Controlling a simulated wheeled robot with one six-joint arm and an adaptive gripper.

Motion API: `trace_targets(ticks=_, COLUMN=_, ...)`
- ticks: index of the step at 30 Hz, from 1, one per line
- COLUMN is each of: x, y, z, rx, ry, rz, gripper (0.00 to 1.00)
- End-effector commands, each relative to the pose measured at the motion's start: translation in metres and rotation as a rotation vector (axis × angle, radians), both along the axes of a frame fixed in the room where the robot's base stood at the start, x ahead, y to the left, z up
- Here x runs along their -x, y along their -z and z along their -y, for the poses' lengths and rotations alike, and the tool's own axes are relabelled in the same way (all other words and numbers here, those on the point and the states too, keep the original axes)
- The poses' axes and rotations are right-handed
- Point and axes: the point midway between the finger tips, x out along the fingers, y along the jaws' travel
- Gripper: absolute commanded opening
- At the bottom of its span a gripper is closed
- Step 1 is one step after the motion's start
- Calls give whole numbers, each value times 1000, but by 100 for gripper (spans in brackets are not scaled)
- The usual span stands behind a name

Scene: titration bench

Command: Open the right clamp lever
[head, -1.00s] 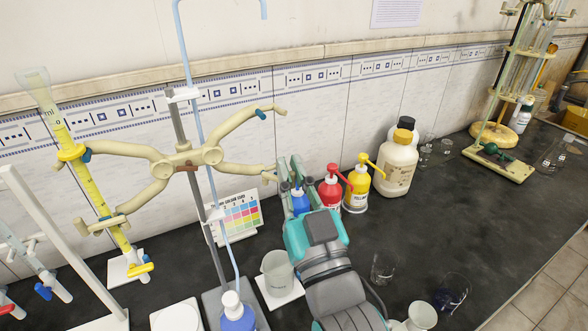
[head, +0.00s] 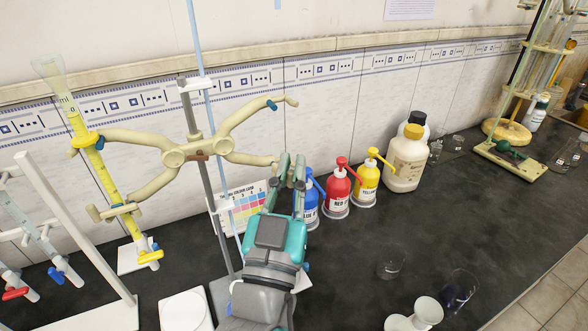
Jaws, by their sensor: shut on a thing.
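A cream double burette clamp (head: 200,152) is fixed to a grey stand rod. Its left side holds a yellow-filled burette (head: 95,160). Its right side has two spread arms with no burette between them; the upper arm bears a small blue piece (head: 272,105). The lower right arm, the right clamp lever (head: 250,159), reaches to my gripper. My gripper (head: 290,165) is closed at the end of this lever, and its fingers hide the lever's tip and the exact contact.
Blue (head: 309,203), red (head: 338,192) and yellow (head: 367,182) pump bottles stand just right of my gripper. A colour card (head: 238,207) stands behind it. Glassware (head: 425,312) is at the front right.

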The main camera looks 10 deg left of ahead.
Motion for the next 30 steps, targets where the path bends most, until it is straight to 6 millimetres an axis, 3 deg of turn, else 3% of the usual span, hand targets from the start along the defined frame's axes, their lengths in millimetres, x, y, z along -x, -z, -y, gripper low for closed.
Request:
trace_targets(ticks=22, x=1, y=1, z=-3, rx=2, ry=56, rz=-3, gripper=0)
trace_targets(ticks=23, x=1, y=1, z=-3, rx=2, ry=56, rz=-3, gripper=18)
trace_targets(ticks=25, x=1, y=1, z=-3, rx=2, ry=56, rz=-3, gripper=35)
trace_targets(ticks=30, x=1, y=1, z=-3, rx=1, ry=57, rz=-2, gripper=36)
